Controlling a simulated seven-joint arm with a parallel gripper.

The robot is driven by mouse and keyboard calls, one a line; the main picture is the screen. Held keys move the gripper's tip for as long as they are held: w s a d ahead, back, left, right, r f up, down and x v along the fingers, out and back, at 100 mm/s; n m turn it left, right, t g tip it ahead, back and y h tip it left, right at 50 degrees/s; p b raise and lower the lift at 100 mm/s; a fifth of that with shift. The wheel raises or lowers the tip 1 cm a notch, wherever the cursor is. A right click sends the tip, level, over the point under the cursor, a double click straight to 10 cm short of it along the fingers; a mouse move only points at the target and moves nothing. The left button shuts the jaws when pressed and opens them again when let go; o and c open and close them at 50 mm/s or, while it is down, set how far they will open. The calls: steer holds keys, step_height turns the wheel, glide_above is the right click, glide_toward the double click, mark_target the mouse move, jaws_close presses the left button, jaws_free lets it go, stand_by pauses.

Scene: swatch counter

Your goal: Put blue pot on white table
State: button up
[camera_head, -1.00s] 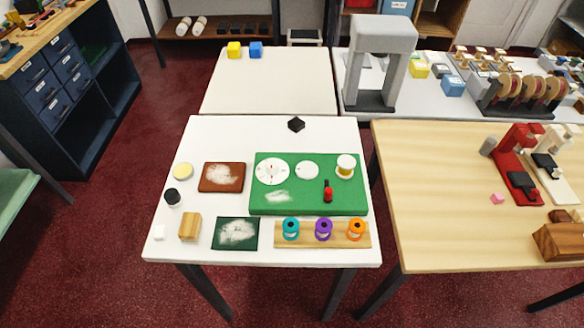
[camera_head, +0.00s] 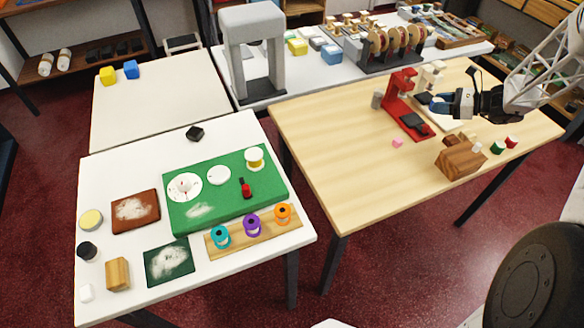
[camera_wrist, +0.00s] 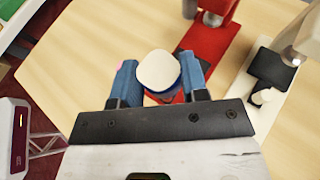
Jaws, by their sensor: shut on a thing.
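My gripper (camera_head: 440,104) is over the back of the light wood table at the right in the head view. In the wrist view my gripper (camera_wrist: 158,85) has its blue fingers shut on the blue pot (camera_wrist: 158,72), which has a pale white top and only a little blue side showing. The pot is hard to tell from the blue fingers in the head view. The white table (camera_head: 140,165) stands at the left, apart from my gripper.
The white table carries a green mat (camera_head: 222,215), spools on a wooden strip and small blocks; its back left is clear. A red press (camera_head: 405,105) stands beside my gripper on the wood table (camera_head: 330,140). A brown block (camera_head: 458,160) is nearer. A paler table (camera_head: 165,110) stands behind.

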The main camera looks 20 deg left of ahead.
steer(key=s+a+r+n+g, duration=0.1)
steer(key=s+a+n+g, duration=0.15)
steer(key=a, duration=1.35)
step_height(320, 180, up, 3)
steer(key=n+g+h, duration=0.4)
steer(key=n+g, duration=0.4)
steer(key=g, duration=0.1)
glide_above(237, 128)
steer(key=shift+a+t, duration=0.1)
steer(key=shift+t, duration=0.15)
steer(key=shift+w+f, duration=0.1)
steer(key=shift+f, duration=3.05)
steer(key=shift+f, duration=1.85)
